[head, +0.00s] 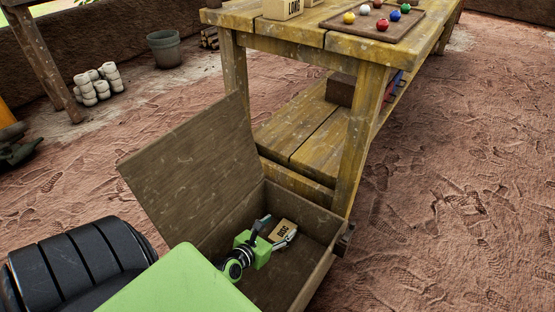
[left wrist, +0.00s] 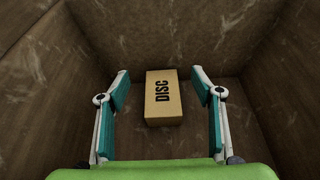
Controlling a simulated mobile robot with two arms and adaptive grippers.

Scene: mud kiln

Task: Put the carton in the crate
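The carton (head: 283,231) is a small tan box marked DISC. It lies inside the open brown crate (head: 318,266), and in the left wrist view the carton (left wrist: 163,97) rests on the crate's floor. The crate's lid (head: 190,165) stands raised at the left. My left gripper (head: 277,232) is inside the crate, close to the carton. In the left wrist view my left gripper (left wrist: 160,92) is open, with one finger on each side of the carton and a visible gap on both sides. My right gripper is not in view.
A wooden workbench (head: 345,130) with a lower shelf stands behind the crate. On its top are a carton marked LONG (head: 283,8) and a brown board (head: 375,35) with several coloured balls. A grey bucket (head: 164,48) stands far left. Ground at right is clear.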

